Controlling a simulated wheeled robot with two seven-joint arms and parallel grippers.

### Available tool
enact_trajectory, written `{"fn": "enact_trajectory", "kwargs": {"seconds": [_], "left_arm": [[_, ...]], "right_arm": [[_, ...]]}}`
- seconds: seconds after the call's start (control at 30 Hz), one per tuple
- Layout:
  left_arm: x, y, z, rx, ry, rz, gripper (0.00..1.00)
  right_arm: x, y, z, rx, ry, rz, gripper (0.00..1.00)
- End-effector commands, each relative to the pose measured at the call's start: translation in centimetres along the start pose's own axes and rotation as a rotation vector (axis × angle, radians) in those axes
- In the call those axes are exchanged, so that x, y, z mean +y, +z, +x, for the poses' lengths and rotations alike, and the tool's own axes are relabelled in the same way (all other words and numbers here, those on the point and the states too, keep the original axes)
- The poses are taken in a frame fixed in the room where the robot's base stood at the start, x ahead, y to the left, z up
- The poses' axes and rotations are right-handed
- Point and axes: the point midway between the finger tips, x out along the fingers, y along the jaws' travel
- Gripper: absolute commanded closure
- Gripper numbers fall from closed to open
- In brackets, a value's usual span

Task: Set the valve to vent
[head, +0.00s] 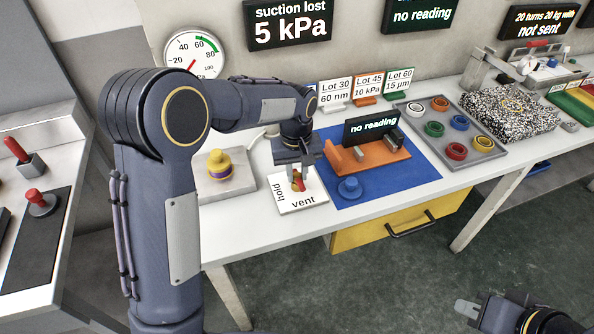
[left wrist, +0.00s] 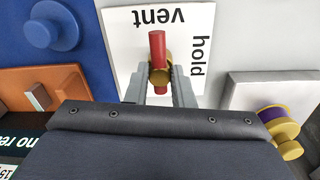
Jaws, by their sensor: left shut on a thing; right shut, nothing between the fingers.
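The valve is a white plate (head: 310,203) with the words "hold" and "vent", a brass hub and a red handle (left wrist: 157,46). In the left wrist view the plate (left wrist: 125,55) fills the upper middle, and the longer end of the red handle points toward "vent". My left gripper (head: 297,184) reaches down over the valve from above. Its fingers (left wrist: 160,82) are shut on the valve's handle at the hub, one on each side. My right gripper (head: 467,308) is shut and empty over the floor at the lower right, far from the valve.
A blue mat (head: 400,185) with an orange stand (head: 375,157) and a blue knobbed piece (head: 349,189) lies right of the plate. A grey block (head: 238,184) with a yellow-purple piece (head: 217,163) stands left. A wall display (head: 289,22) reads "suction lost 5 kPa".

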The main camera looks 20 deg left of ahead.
Motion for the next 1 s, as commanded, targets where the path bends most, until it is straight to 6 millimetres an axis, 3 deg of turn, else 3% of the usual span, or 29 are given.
{"fn": "enact_trajectory", "kwargs": {"seconds": [0.2,0.23,0.4,0.73,1.0], "left_arm": [[0.0,-0.1,-0.1,0.004,0.003,-0.001,1.0],[0.0,-0.1,-0.1,0.004,0.003,-0.001,0.77],[0.0,-0.1,-0.1,0.003,0.002,0.0,0.57],[0.0,-0.1,-0.5,0.002,0.002,0.001,0.57],[0.1,-0.1,-4.8,0.005,0.004,0.001,0.57]], "right_arm": [[0.0,0.0,0.0,0.0,0.0,0.0,1.0],[0.0,0.0,0.0,0.0,0.0,0.0,1.0],[0.0,0.0,0.0,0.0,0.0,0.0,1.0],[0.0,0.0,0.0,0.0,0.0,0.0,1.0],[-0.1,-0.1,-0.2,0.0,0.0,0.0,1.0]]}}
